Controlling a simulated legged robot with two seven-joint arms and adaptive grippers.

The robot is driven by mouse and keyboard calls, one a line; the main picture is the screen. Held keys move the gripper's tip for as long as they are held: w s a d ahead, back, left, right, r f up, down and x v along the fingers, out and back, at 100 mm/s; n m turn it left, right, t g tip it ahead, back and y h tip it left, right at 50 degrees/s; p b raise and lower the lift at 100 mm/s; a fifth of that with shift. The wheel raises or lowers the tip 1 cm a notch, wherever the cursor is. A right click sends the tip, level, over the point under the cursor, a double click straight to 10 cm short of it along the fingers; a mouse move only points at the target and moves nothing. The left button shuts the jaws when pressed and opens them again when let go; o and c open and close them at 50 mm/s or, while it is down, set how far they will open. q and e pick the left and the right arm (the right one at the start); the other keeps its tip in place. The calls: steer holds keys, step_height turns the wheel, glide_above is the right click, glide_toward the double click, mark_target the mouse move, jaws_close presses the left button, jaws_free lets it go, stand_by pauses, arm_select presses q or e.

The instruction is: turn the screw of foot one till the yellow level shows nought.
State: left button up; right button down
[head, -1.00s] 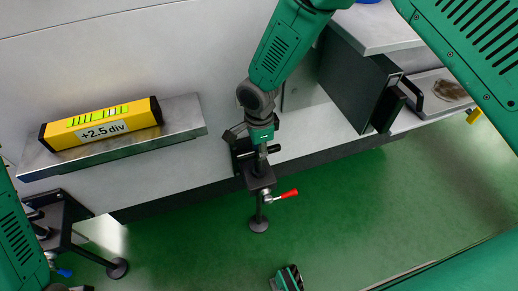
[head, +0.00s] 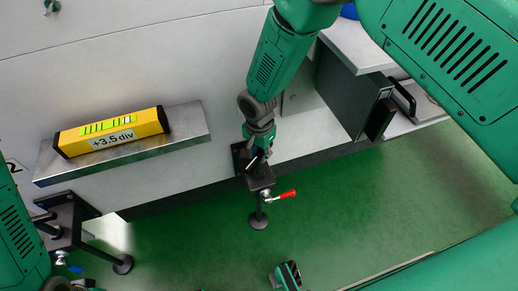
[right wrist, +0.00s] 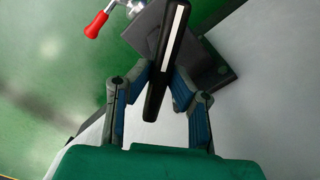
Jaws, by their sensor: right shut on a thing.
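The yellow level (head: 113,133) lies on a metal ledge (head: 185,130) at the left in the head view, and its label reads +3.5 div. A machine foot with a red-handled lever (head: 285,195) stands at the middle, its round pad (head: 258,222) on the green floor. My right gripper (head: 258,155) is at the top of this foot. In the right wrist view my right gripper (right wrist: 160,85) is shut on a black bar with a white stripe (right wrist: 165,60), the handle on the screw. The foot's number is not visible. My left gripper is out of view.
Another foot with a blue-handled lever (head: 75,268) stands at the left, near a partly cut-off "2" on the machine wall. A dark cabinet (head: 340,90) with a handle juts out to the right of my right arm. The green floor (head: 370,205) right of the red-levered foot is clear.

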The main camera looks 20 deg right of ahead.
steer(key=n+p, duration=0.1)
steer(key=n, duration=0.2)
steer(key=shift+a+r+n, duration=0.1)
steer(key=shift+n, duration=0.3)
steer(key=shift+n+p, duration=0.75)
steer(key=shift+n, duration=1.15)
steer(key=c, duration=1.5)
jaws_free()
steer(key=shift+r, duration=0.4)
step_height(320, 180, up, 11)
